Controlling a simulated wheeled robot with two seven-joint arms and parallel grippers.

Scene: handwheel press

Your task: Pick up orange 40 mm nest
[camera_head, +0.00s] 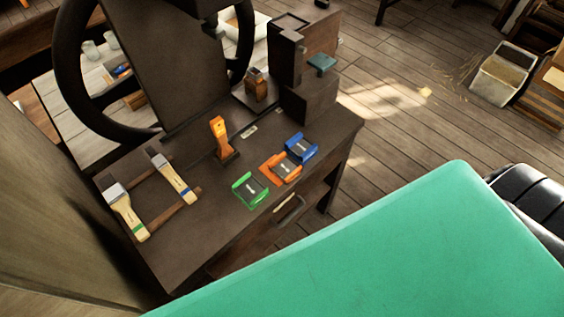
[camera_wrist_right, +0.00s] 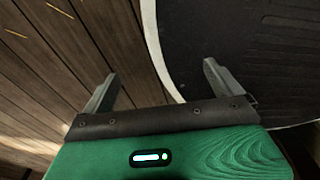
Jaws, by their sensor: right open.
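In the head view the orange nest (camera_head: 268,166) sits on the dark bench top, between a green nest (camera_head: 238,190) at its lower left and a blue nest (camera_head: 312,152) at its upper right. The orange and blue nests lie close together; I cannot tell whether they touch. In the right wrist view my right gripper (camera_wrist_right: 156,85) is open and empty, above wooden floor and a dark rounded surface with a pale rim. No nest shows in that view. My left gripper is not in view.
The bench (camera_head: 190,245) carries a press with a large handwheel (camera_head: 62,75), an orange upright piece (camera_head: 218,128) and two brushes (camera_head: 127,212) on a wooden rack. A drawer handle (camera_head: 290,210) is at the front. A large green surface fills the lower right.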

